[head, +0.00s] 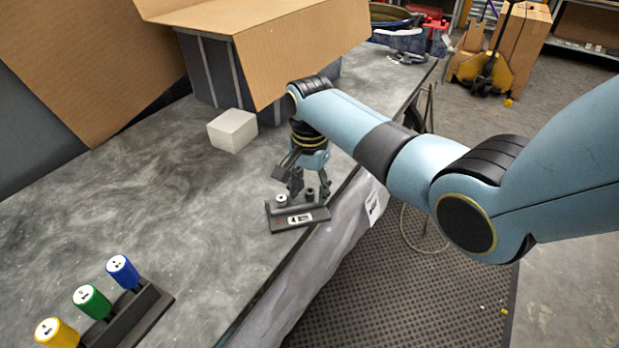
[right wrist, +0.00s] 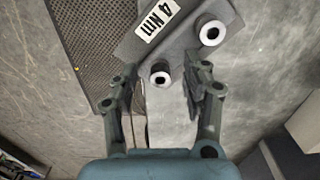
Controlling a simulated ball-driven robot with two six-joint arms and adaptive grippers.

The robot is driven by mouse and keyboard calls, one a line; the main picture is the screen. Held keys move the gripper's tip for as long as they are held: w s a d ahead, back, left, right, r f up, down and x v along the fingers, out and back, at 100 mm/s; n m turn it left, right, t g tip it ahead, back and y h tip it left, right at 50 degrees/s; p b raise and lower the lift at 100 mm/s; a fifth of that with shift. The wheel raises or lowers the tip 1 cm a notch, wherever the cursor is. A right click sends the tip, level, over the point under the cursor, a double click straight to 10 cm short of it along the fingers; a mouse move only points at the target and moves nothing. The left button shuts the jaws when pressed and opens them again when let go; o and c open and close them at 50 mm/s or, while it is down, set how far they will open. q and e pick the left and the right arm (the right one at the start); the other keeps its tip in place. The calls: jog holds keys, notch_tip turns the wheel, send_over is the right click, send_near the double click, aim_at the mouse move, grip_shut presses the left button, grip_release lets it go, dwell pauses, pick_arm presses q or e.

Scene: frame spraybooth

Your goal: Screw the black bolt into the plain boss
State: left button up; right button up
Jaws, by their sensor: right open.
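A dark fixture block (head: 276,224) with a "4 Nm" label sits near the table's right edge; it also shows in the right wrist view (right wrist: 186,40). It carries a light-topped round boss with a dark hole (head: 281,199) on the left and a small black knob, seemingly the bolt (head: 310,193), on the right. My right gripper (head: 309,190) is open, pointing down over the block, its fingers on either side of the black piece. In the right wrist view a small round piece with a dark centre (right wrist: 160,75) stands between the fingertips, and a wider light ring (right wrist: 211,32) lies beyond. My left gripper is not in view.
A rack (head: 143,318) with blue (head: 122,271), green (head: 92,301) and yellow (head: 56,333) handles stands at the near left. A white block (head: 232,130) and an open cardboard box (head: 290,45) are farther back. The middle of the table is clear.

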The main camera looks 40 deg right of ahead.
grip_shut()
jog(key=c, duration=0.7)
grip_release()
grip_shut()
jog(key=shift+r+m+p, duration=0.15)
jog(key=shift+m+p, duration=0.7)
jog(key=shift+m, duration=0.15)
jog(key=shift+m+p, duration=0.55)
jog(key=shift+m, duration=0.45)
jog(key=shift+f+m, duration=0.25)
jog(key=shift+m, duration=0.05)
